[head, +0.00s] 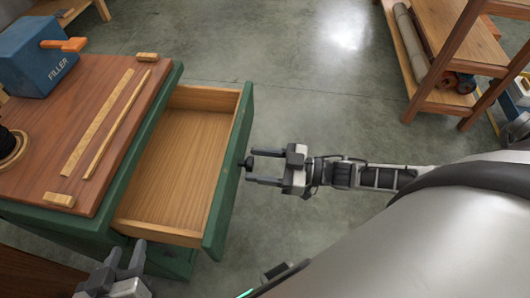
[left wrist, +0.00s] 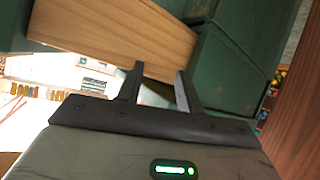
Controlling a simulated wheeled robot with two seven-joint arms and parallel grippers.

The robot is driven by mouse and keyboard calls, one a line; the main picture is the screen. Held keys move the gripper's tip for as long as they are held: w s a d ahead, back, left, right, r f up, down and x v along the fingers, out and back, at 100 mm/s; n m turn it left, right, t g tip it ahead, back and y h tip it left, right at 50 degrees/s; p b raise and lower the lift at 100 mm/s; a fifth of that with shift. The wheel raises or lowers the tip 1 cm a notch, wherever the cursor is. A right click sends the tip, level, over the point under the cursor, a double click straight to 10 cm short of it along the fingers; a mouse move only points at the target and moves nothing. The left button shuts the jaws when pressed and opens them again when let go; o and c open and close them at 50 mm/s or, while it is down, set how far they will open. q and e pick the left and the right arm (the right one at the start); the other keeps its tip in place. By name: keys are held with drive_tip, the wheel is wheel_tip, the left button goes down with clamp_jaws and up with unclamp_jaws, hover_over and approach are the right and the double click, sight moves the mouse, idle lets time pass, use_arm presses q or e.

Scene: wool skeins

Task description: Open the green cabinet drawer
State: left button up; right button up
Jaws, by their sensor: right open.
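The green cabinet (head: 80,228) has a wooden top, and its drawer (head: 172,158) is pulled well out. The drawer is empty inside, with a green front panel (head: 232,172) and a dark knob (head: 246,163). My right gripper (head: 250,167) is open, its fingers on either side of the knob; I cannot tell if they touch it. My left gripper (head: 128,255) is open and empty, low beside the cabinet's near side. In the left wrist view its fingers (left wrist: 158,85) point toward the drawer's wooden side (left wrist: 120,30) and the green cabinet body (left wrist: 225,70).
A blue filler box (head: 38,55) with an orange handle, wooden strips (head: 98,122) and a dark spool (head: 10,146) are on the cabinet top. A wooden shelf (head: 450,50) with rolls stands at the upper right. The concrete floor between is clear.

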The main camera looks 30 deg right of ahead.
drive_tip(key=shift+s+d, duration=0.3)
drive_tip(key=shift+d, duration=0.1)
drive_tip(key=v, duration=1.5)
drive_tip(key=shift+a, duration=0.1)
